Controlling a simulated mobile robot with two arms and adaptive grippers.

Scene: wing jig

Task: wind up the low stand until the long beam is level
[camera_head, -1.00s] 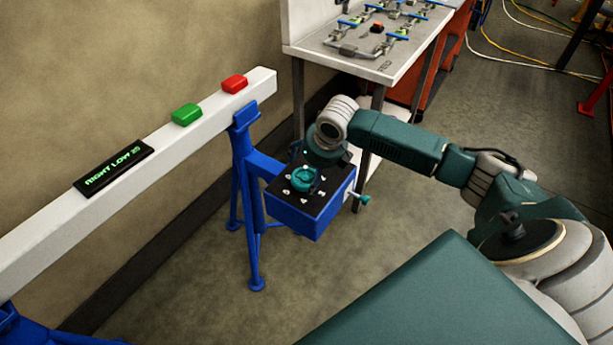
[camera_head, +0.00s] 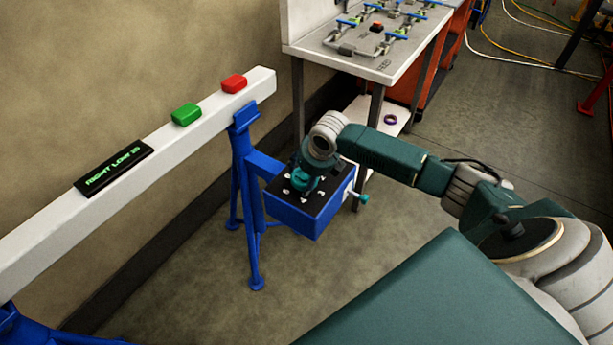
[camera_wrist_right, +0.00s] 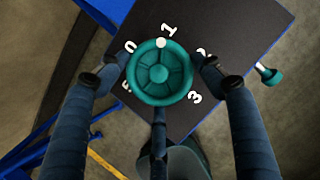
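The long white beam (camera_head: 50,225) rests on a blue stand (camera_head: 245,190) and rises toward the right in the head view. Its black display (camera_head: 115,168) seems to read "RIGHT LOW 25"; the digits are blurred. A blue box with a black numbered top (camera_head: 290,213) is fixed to the stand. The teal handwheel (camera_wrist_right: 160,73) sits on this top, its white mark near the "1". My right gripper (camera_head: 304,178) is over the wheel. In the right wrist view its fingers (camera_wrist_right: 160,68) are open around the rim, apart from it at right. My left gripper is not in view.
A small teal knob (camera_head: 364,198) sticks out of the box's right side. A green block (camera_head: 186,114) and a red block (camera_head: 234,84) are on the beam. A workbench (camera_head: 375,50) stands behind, with a purple ring (camera_head: 390,120) on its lower shelf. Floor in front is clear.

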